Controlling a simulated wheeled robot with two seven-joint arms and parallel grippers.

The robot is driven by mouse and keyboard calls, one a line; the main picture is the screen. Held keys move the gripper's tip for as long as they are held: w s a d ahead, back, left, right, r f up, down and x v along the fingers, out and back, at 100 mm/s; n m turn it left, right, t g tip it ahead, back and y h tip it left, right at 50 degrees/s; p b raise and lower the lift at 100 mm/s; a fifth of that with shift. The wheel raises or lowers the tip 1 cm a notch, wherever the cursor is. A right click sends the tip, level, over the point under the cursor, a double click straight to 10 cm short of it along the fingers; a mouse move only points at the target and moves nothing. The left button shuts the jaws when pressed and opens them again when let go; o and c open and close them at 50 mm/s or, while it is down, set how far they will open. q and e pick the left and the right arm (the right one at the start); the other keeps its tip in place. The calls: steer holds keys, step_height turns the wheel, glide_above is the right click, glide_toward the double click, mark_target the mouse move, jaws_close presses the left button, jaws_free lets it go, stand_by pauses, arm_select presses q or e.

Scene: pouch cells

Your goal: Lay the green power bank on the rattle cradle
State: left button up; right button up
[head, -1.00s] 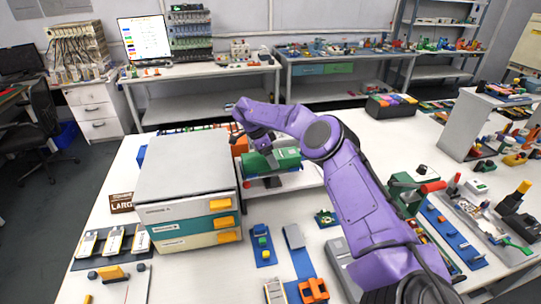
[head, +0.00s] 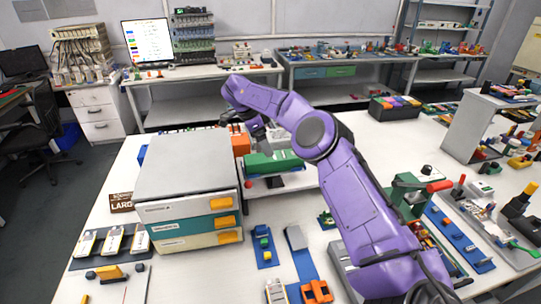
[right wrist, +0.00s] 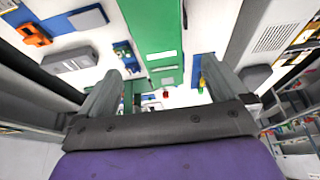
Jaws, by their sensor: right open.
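In the right wrist view, a long green surface with white labels (right wrist: 150,30) lies beyond and between my fingers. A dark support (head: 276,182) shows under the power bank; I cannot tell whether it is the rattle cradle. My right gripper (head: 262,138) is just above the power bank, partly hidden by my purple arm. In the right wrist view its fingers (right wrist: 160,68) are spread apart with nothing held. My left gripper is not in view.
A drawer unit (head: 186,180) with orange handles stands left of the platform. A green device with a red handle (head: 412,190) stands right of my arm. Blue strips (head: 264,248) and small grey and orange parts lie in front. The table's left front is partly clear.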

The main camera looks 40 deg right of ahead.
steer(key=shift+v, duration=1.4)
